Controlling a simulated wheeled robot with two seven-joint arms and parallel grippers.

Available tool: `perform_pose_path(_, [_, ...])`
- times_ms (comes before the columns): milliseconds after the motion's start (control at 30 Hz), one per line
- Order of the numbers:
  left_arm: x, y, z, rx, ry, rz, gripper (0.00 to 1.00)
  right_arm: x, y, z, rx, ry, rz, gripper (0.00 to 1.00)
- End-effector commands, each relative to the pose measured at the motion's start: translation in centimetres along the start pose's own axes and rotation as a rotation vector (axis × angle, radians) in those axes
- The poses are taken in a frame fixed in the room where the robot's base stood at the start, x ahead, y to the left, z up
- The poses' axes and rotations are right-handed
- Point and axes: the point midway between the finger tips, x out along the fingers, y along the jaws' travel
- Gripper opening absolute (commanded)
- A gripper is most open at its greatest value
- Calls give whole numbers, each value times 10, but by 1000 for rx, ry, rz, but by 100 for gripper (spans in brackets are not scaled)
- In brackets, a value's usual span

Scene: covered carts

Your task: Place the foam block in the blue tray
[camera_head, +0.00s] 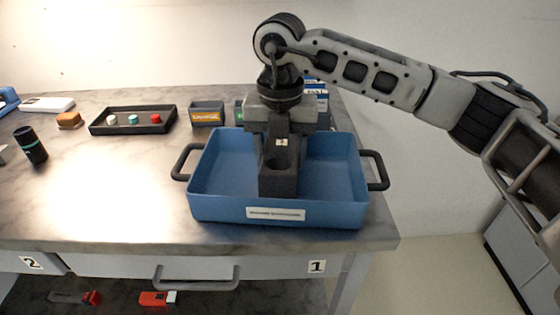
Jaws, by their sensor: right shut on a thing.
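The blue tray (225,206) stands at the front right of the tabletop, with a dark handle on each side and a white label on its front wall. My right gripper (280,150) points down over the middle of the tray. It is shut on a dark grey block, which I take to be the foam block (278,184). The block is upright and inside the tray's outline; I cannot tell whether it touches the tray floor. The gripper hides part of the tray's back wall. My left gripper is not in view.
A black tray (133,129) with small coloured pieces, a grey bin (207,115), an orange-brown block (69,120) and a dark cylinder (31,145) stand on the table (110,205). The table's front left is clear. A drawer handle (196,281) juts out below.

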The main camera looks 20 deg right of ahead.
Motion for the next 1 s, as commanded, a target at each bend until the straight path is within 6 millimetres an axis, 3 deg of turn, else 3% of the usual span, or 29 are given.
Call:
perform_pose_path(100, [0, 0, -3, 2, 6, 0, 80, 19, 0, -2, -4, 3, -1, 8])
perform_pose_path(333, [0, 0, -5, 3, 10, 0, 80, 24, 1, -3, -5, 4, 0, 8])
perform_pose_path(367, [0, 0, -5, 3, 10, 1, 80, 24, 1, -3, -5, 5, -1, 59])
perform_pose_path(433, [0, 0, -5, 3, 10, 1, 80, 24, 1, -3, -5, 5, 0, 76])
perform_pose_path(767, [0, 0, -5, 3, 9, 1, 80, 18, 1, -2, -5, 1, 2, 76])
perform_pose_path(1000, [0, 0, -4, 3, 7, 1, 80, -20, 2, -2, -5, -2, 6, 76])
